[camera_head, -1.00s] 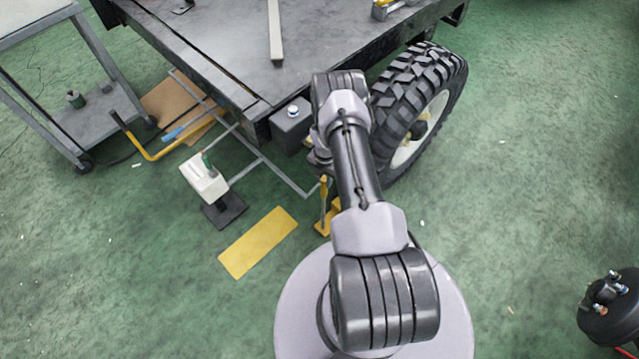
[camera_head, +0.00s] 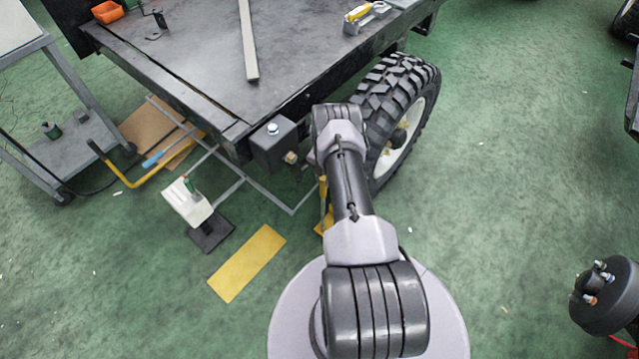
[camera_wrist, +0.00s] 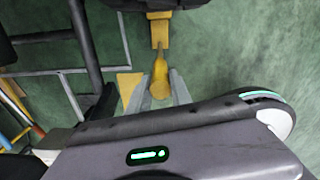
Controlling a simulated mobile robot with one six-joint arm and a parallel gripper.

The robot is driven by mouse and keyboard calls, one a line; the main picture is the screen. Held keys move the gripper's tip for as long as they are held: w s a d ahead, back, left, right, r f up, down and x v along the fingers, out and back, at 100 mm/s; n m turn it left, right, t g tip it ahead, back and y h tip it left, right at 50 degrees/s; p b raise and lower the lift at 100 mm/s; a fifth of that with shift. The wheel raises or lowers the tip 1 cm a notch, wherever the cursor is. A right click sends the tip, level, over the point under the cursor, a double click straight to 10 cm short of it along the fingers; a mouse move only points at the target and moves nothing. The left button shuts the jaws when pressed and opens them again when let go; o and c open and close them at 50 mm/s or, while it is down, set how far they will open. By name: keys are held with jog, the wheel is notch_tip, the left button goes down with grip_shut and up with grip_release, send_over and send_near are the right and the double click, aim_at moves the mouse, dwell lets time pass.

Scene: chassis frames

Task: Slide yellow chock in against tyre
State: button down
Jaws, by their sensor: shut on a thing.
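The yellow chock (camera_head: 324,222) is on the green floor beside the wheel, mostly hidden behind my arm in the head view. In the wrist view its block (camera_wrist: 160,32) is at the top, with a yellow handle (camera_wrist: 160,70) running down from it. My gripper (camera_wrist: 160,88) is shut on this handle, one grey finger on each side. The black tyre (camera_head: 400,95) with a white rim stands right of and behind my arm. In the wrist view a dark edge, seemingly the tyre (camera_wrist: 150,4), lies at the chock's far end; I cannot tell whether they touch.
The grey trailer bed (camera_head: 200,75) overhangs the area behind my arm, with a dark box (camera_head: 273,145) at its corner. A jack-like stand (camera_head: 195,205) and a yellow floor plate (camera_head: 247,263) lie left.

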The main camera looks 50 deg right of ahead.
jog(key=d, duration=0.4)
jog(key=shift+w+d, duration=0.2)
jog(key=shift+d, duration=0.2)
jog(key=c, duration=1.1)
grip_release()
jog(key=shift+r, duration=0.1)
notch_tip(320, 180, up, 17)
jog(key=p, duration=0.8)
jog(key=shift+r, duration=0.2)
